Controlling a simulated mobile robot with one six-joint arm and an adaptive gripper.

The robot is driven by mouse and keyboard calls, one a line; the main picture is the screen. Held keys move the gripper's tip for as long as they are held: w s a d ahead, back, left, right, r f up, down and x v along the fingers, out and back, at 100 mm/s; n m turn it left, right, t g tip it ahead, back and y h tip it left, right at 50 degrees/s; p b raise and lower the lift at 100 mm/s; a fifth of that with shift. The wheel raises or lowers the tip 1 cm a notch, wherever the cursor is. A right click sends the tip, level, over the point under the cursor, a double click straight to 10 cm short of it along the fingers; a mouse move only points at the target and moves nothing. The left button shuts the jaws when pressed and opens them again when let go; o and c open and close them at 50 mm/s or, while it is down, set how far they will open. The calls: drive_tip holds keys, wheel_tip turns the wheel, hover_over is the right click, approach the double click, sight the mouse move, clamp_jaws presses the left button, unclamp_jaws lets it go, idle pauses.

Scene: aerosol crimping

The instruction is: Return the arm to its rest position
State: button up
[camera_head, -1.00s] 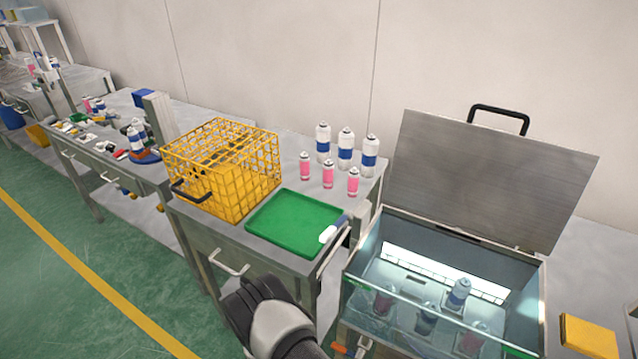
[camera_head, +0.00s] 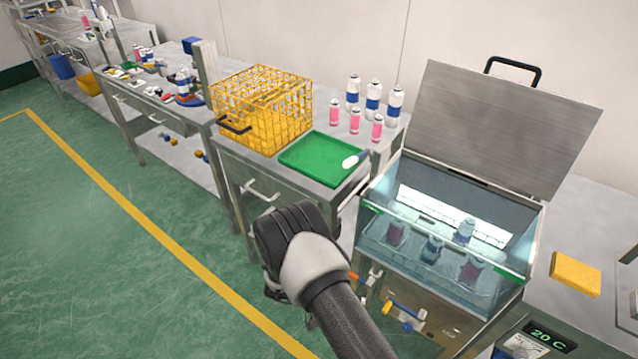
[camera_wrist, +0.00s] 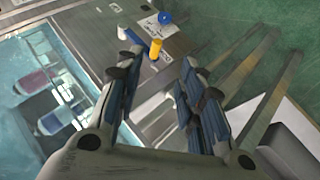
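My gripper (camera_head: 290,245) is in the lower middle of the head view, in front of the bench with the yellow basket and left of the water bath. In the wrist view my gripper (camera_wrist: 160,85) has its two fingers spread apart with nothing between them. The head view shows mostly the back of the gripper and my forearm, and its fingertips are hidden there. The wrist view looks down past the fingers at the front of the bath, with a yellow and blue valve (camera_wrist: 157,45) beyond the fingertips.
The open water bath (camera_head: 445,235) holds several cans. A green tray (camera_head: 322,160), a yellow wire basket (camera_head: 262,110) and several blue-and-white and pink cans (camera_head: 373,98) stand on the bench. A yellow block (camera_head: 576,273) lies at the right. The green floor at left is clear.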

drive_tip(key=w+a+r+t+y, duration=0.3)
drive_tip(key=w+r, duration=0.5)
drive_tip(key=r, duration=0.1)
drive_tip(key=w+a+r+t+y, duration=0.3)
drive_tip(key=w+a+r, duration=0.1)
drive_tip(key=w+r, duration=0.5)
wheel_tip(320, 180, up, 20)
drive_tip(key=s+a+n+t+y, duration=0.2)
drive_tip(key=a+n+y, duration=0.1)
drive_tip(key=y, duration=0.3)
drive_tip(key=s+d+r+n+g+y, duration=0.1)
drive_tip(key=s+d+r, duration=0.1)
drive_tip(key=s+r, duration=0.4)
drive_tip(key=s+d+r+n+y, duration=0.1)
drive_tip(key=s+r, duration=0.3)
drive_tip(key=s, duration=0.4)
drive_tip(key=s+d+f+g+h, duration=0.1)
drive_tip(key=s+d+h, duration=0.1)
drive_tip(key=s+d, duration=0.4)
drive_tip(key=s+d+f+g+h, duration=0.1)
drive_tip(key=s+d, duration=0.5)
drive_tip(key=s, duration=1)
drive_tip(key=shift+s+g+h, duration=0.15)
drive_tip(key=shift+g+h, duration=0.45)
drive_tip(key=shift+g, duration=0.1)
